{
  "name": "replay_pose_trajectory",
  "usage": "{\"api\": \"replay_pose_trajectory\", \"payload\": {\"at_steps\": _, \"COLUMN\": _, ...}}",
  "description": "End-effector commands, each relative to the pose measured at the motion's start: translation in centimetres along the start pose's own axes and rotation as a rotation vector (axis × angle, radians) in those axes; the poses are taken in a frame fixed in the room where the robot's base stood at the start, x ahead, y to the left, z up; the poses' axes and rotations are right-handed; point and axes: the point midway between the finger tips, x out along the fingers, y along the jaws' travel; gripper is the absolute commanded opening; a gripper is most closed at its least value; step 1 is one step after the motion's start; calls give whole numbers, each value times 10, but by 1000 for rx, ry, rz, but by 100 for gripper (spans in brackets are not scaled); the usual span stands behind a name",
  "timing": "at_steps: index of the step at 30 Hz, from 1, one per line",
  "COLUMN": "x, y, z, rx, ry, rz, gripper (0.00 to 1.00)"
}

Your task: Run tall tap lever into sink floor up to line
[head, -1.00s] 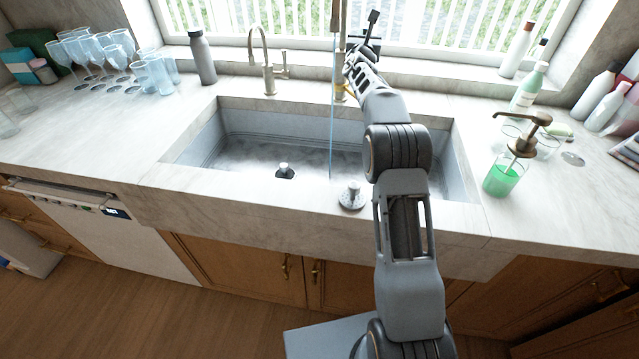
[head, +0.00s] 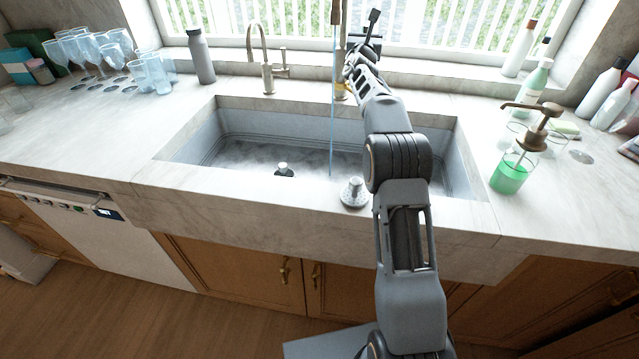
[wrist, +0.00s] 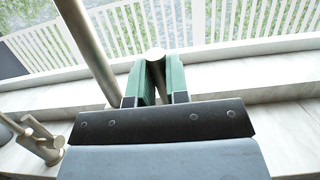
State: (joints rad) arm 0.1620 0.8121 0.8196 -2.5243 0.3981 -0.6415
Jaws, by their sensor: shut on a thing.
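The tall tap (head: 336,14) stands behind the sink, partly hidden by my arm. A thin blue stream (head: 332,110) falls from its spout into the sink. In the wrist view, the tap's tube (wrist: 88,45) rises left of my gripper (wrist: 158,82). My gripper's green-padded fingers are shut on the tap lever, whose pale round end (wrist: 154,54) shows between them. The sink floor (head: 250,156) looks mottled grey; I cannot tell how deep any water is. Dark lines (head: 225,140) run along the sink's inner wall. A stopper (head: 284,168) stands on the sink floor.
A shorter tap (head: 267,65) stands left of the tall one. A metal plug (head: 352,192) sits on the front rim. Glasses (head: 100,55) and a grey bottle (head: 201,57) are at left; a green soap dispenser (head: 510,173) and bottles (head: 533,80) are at right.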

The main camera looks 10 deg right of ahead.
Motion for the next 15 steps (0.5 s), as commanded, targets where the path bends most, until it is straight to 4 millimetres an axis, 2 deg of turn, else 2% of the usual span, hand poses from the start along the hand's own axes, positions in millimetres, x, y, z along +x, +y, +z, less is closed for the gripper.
{"api": "replay_pose_trajectory", "payload": {"at_steps": 15, "x": -5, "y": 1, "z": -5, "rx": 0, "ry": -50, "rz": 2, "gripper": 0}}
